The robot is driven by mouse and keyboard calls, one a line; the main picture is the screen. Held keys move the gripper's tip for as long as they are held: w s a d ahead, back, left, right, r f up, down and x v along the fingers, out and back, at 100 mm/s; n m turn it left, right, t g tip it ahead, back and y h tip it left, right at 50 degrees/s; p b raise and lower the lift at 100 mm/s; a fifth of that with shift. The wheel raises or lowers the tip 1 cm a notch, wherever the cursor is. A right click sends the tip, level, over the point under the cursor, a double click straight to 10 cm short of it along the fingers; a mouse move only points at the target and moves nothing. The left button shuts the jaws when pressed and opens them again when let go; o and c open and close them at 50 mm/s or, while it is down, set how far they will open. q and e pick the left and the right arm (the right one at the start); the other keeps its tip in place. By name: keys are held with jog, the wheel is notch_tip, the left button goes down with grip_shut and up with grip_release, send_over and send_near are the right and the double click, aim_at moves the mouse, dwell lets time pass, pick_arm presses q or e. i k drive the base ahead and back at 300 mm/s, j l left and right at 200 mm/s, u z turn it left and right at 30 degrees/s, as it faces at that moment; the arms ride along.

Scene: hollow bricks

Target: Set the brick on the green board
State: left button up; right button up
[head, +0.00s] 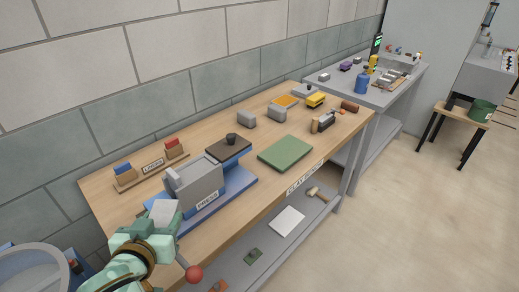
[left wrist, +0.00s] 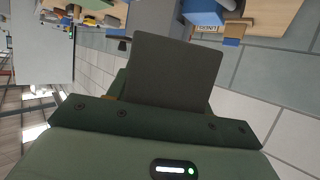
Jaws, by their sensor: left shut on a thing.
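My left gripper (head: 160,228) is at the lower left in the head view, shut on a pale grey brick (head: 165,211). In the left wrist view the brick's flat grey face (left wrist: 176,70) sticks out beyond the gripper; its far side is hidden. The green board (head: 286,153) lies flat and bare on the wooden table, right of the press (head: 196,187). The held brick is left of the press's near end, well apart from the board. My right gripper is not in view.
Two grey blocks (head: 246,119) (head: 277,113) stand behind the board. A red ball knob (head: 194,274) on a rod is close beside my left gripper. A brush-like tool (head: 323,122) lies right of the board. Bare tabletop lies between the press and the front edge.

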aim_at(287, 150)
jog(key=i+l+u, duration=0.3)
jog(key=l+u, duration=0.25)
jog(key=i+l+u, duration=0.15)
jog(key=l+u, duration=0.15)
jog(key=l, duration=0.2)
jog(key=i+l, duration=0.1)
jog(key=l, duration=0.45)
jog(key=i+l+u, duration=0.1)
jog(key=l, duration=0.4)
jog(key=i+l, duration=0.15)
jog(key=l, duration=0.4)
jog(key=i+l, duration=0.1)
jog(key=l, duration=0.45)
jog(key=u, duration=0.05)
